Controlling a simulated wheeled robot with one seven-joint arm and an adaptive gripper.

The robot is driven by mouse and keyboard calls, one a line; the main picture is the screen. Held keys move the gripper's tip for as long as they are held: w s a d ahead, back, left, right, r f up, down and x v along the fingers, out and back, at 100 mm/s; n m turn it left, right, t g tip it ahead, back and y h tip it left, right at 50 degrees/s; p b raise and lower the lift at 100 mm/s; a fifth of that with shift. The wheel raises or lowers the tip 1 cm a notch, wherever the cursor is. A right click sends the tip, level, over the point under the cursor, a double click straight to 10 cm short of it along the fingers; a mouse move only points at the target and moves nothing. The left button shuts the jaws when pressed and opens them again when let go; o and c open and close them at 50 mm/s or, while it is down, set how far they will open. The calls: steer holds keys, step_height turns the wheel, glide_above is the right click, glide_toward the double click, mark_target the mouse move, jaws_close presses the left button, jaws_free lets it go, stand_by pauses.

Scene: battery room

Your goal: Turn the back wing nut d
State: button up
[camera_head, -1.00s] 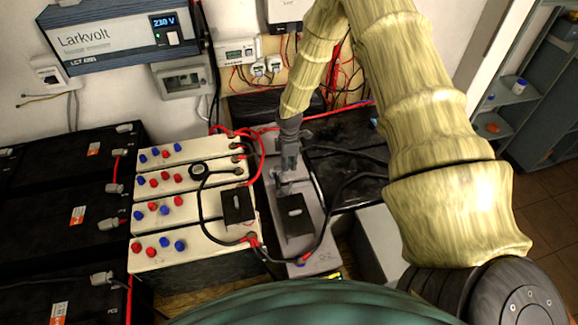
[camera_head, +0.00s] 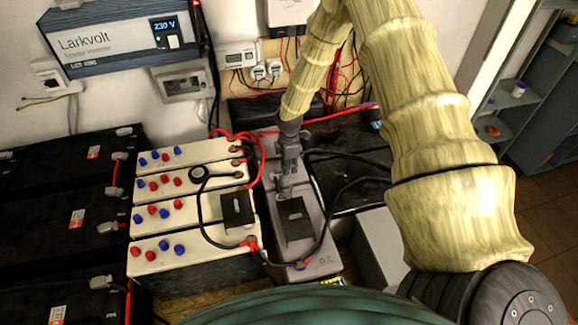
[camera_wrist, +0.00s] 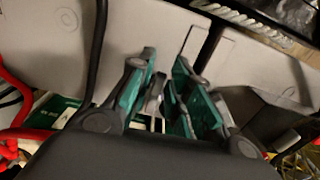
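My gripper (camera_head: 285,193) points down over the grey battery (camera_head: 322,262), just behind a dark upright plate (camera_head: 295,220) on its top. In the wrist view its two green and dark fingers (camera_wrist: 164,82) stand a small distance apart at the tips. A small grey metallic piece (camera_wrist: 155,97) shows between them; it may be the wing nut, but I cannot tell whether the fingers touch it. The wing nut is too small and too hidden behind the fingers to make out in the head view.
A cream battery bank (camera_head: 195,265) with red and blue caps stands to the left. Black batteries (camera_head: 350,165) stand to the right. Black cable (camera_head: 338,207) and red cable (camera_head: 262,165) loop close to my gripper. An inverter (camera_head: 115,38) hangs on the wall.

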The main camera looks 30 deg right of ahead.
step_height(320, 180, up, 12)
stand_by(0.9)
stand_by(0.4)
